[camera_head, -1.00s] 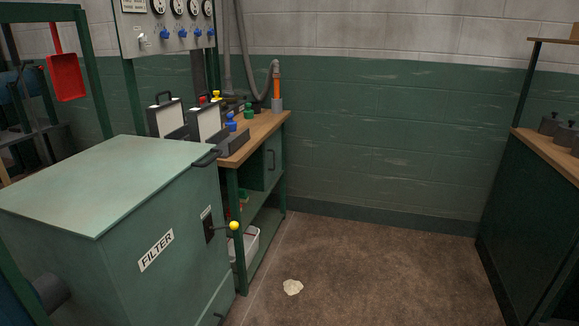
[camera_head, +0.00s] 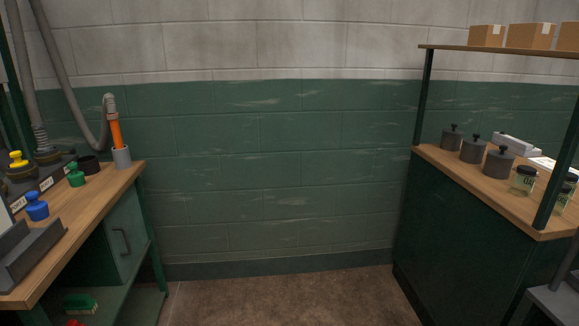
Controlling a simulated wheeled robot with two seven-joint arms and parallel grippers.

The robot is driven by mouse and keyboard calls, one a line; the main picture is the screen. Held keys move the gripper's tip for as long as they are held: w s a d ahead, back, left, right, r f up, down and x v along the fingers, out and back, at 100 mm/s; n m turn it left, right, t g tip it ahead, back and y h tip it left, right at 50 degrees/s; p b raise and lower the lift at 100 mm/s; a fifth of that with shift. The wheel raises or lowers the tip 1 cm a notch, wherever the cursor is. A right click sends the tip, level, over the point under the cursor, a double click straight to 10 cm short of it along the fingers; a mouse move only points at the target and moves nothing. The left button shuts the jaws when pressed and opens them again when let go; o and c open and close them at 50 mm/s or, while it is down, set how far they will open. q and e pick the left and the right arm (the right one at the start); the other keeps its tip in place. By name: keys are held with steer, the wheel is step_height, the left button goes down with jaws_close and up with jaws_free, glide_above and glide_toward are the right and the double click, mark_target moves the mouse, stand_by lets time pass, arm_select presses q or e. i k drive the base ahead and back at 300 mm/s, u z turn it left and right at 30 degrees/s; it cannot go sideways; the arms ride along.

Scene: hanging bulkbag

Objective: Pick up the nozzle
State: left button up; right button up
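An orange nozzle (camera_head: 116,133) stands upright in a grey cylindrical holder (camera_head: 121,158) at the back right corner of the wooden bench (camera_head: 108,187) on the left. A grey fitting tops the nozzle, and a grey hose (camera_head: 72,93) runs from it up and to the left. The nozzle's lower end is hidden inside the holder. Neither of my grippers shows in the head view.
Blue, green (camera_head: 76,176) and yellow knobbed pieces stand on the left bench. A dark green counter (camera_head: 455,235) on the right carries grey weights (camera_head: 474,149) and jars (camera_head: 523,181). Boxes (camera_head: 530,36) sit on the shelf above. The floor (camera_head: 285,297) between is clear.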

mark_target(113, 118)
steer(key=u, duration=0.3)
steer(key=i, duration=2.6)
steer(key=u, duration=1.05)
